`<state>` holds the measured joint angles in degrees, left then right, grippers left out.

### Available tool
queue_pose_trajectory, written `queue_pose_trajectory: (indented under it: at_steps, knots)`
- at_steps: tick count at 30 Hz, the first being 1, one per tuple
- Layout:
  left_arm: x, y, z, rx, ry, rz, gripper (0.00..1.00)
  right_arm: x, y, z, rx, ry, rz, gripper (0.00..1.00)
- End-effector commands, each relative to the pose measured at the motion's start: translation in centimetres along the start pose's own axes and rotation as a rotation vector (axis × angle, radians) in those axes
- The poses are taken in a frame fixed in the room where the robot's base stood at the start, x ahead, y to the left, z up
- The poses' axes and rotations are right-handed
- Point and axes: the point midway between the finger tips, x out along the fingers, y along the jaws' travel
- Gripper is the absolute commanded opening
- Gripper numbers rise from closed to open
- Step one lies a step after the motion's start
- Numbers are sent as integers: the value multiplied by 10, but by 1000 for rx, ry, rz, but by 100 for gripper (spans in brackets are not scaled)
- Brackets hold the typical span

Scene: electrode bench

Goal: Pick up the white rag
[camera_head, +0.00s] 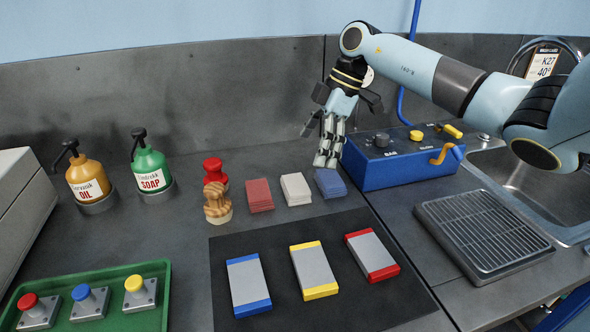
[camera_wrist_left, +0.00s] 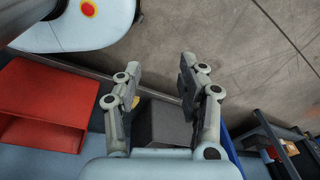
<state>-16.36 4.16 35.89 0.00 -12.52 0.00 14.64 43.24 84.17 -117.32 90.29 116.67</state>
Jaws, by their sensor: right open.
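The white rag (camera_head: 295,188) is a folded pad lying flat on the dark bench, between the red rag (camera_head: 259,195) on its left and the blue rag (camera_head: 330,182) on its right. My right gripper (camera_head: 327,152) points down behind the blue rag, to the upper right of the white rag. It is open and holds nothing, and does not cover the white rag. How high it hangs above the bench is hard to tell. My left gripper (camera_wrist_left: 162,88) shows only in the left wrist view, with its fingers wide apart and nothing between them, away from the rags.
A blue control box (camera_head: 398,165) stands right of the rags. A black mat (camera_head: 290,302) with three bordered plates lies in front. Oil (camera_head: 88,178) and soap (camera_head: 150,165) bottles stand left.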

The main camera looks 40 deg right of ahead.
Motion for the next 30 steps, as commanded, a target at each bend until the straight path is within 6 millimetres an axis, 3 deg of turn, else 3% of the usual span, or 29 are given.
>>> queue_pose_trajectory:
  at_steps: [10,16,24,30]
  knots:
    - [-5,-7,25,5,-37,-8,40,48,0,0,2,3,-2,100]
    - [-7,-8,22,5,-33,-9,40,64,1,0,2,3,-2,100]
    - [-11,-8,10,5,-15,-8,40,103,4,3,2,1,-1,100]
    - [-11,-8,11,4,-16,-8,40,108,4,4,0,0,0,100]
